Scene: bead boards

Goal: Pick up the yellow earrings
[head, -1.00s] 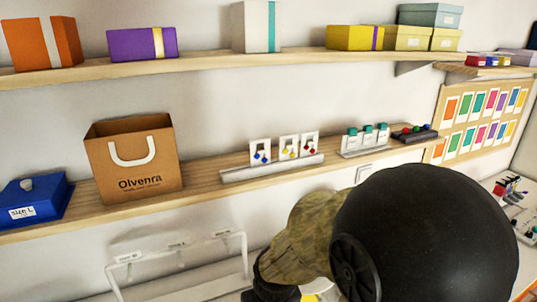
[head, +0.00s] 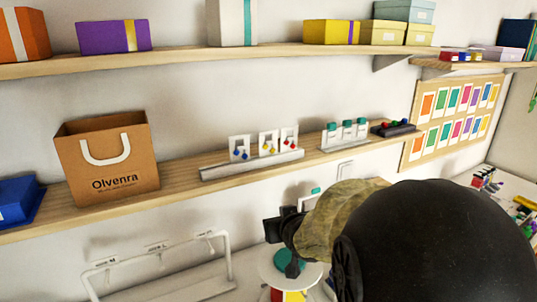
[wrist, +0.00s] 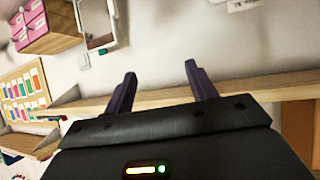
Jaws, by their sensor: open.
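The yellow earrings (head: 269,147) hang on a small white card, the middle one of three in a pale holder (head: 252,164) on the lower wooden shelf. The card with blue earrings (head: 240,152) is to their left, and the card with red earrings (head: 288,144) is to their right. My gripper (head: 275,231) is below the shelf and lower than the earrings, apart from them, partly hidden by my arm. In the wrist view my gripper (wrist: 158,85) shows two dark fingers spread apart with nothing between them. The earrings cannot be made out in the wrist view.
A brown paper bag (head: 108,160) stands left on the lower shelf (head: 180,190). A holder with green-topped items (head: 346,133) stands right of the earrings. The upper shelf (head: 180,57) carries boxes. A white rack (head: 160,262) and a round white stand (head: 270,268) are below.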

